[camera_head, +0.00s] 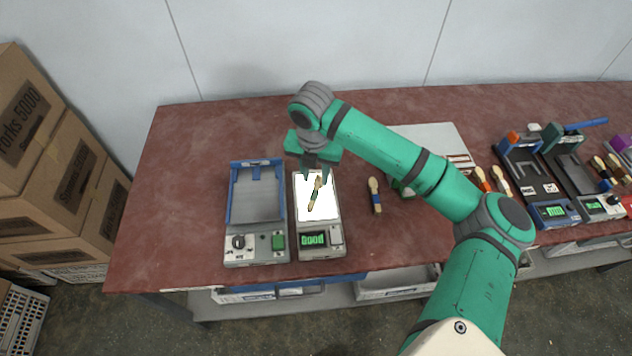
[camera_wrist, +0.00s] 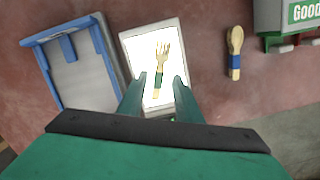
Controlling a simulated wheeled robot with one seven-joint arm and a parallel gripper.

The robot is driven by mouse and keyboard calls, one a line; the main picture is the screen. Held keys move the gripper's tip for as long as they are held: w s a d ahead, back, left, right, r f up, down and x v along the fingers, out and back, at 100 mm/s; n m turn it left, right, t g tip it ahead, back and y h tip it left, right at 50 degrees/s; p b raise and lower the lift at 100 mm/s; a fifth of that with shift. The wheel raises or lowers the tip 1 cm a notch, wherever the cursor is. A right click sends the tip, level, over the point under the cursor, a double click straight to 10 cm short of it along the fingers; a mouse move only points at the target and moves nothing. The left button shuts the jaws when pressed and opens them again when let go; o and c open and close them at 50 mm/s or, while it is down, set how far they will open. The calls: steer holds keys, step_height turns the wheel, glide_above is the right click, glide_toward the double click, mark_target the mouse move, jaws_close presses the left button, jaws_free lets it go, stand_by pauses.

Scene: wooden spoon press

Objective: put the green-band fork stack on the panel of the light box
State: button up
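The green-band fork stack (camera_head: 316,192) lies on the bright white panel of the light box (camera_head: 299,213). In the wrist view the fork stack (camera_wrist: 159,70) lies slanted on the lit panel (camera_wrist: 137,46), tines toward the top, with its green band around the handle. The light box display reads a green word that looks like "Good". My gripper (camera_head: 316,172) is above the far part of the light box.
A grey tray device with blue rails (camera_head: 257,198) stands just left of the light box. A wooden spoon with a blue band (camera_head: 375,196) lies to the right. Other machines (camera_head: 555,212) and utensils crowd the table's right side. The table's left part is clear.

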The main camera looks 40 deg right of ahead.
mark_target(315, 192)
step_height(315, 192, up, 7)
steer(key=w+a+f+m+t+y, duration=0.1)
steer(key=w+a+t+y, duration=0.1)
steer(key=w+a, duration=0.35)
steer(key=w+a+m+t+y, duration=0.1)
steer(key=w+a+t+y, duration=0.15)
steer(key=a, duration=0.65)
steer(key=w+a+f+t+y, duration=0.1)
steer(key=w+a, duration=0.4)
steer(key=a, duration=0.3)
steer(key=w+a+r+m+t+y, duration=0.2)
steer(key=a+m+t+y, duration=0.2)
steer(key=a+m+t, duration=0.9)
steer(key=s+a+f+m+g+h, duration=0.2)
steer(key=s+f+m+h, duration=0.25)
steer(key=s+f, duration=0.4)
steer(key=s+a+f+m+g+h, duration=0.1)
steer(key=s+f+m+h, duration=0.35)
steer(key=s, duration=0.75)
steer(key=s+d, duration=0.3)
steer(key=s, duration=0.8)
steer(key=s+d+m, duration=0.1)
steer(key=s+d, duration=0.2)
steer(key=s, duration=0.9)
steer(key=shift+d+f+g, duration=0.3)
steer(key=shift+d+g, duration=0.05)
steer(key=shift+g, duration=0.1)
steer(key=shift+s+y, duration=0.1)
steer(key=shift+y, duration=0.15)
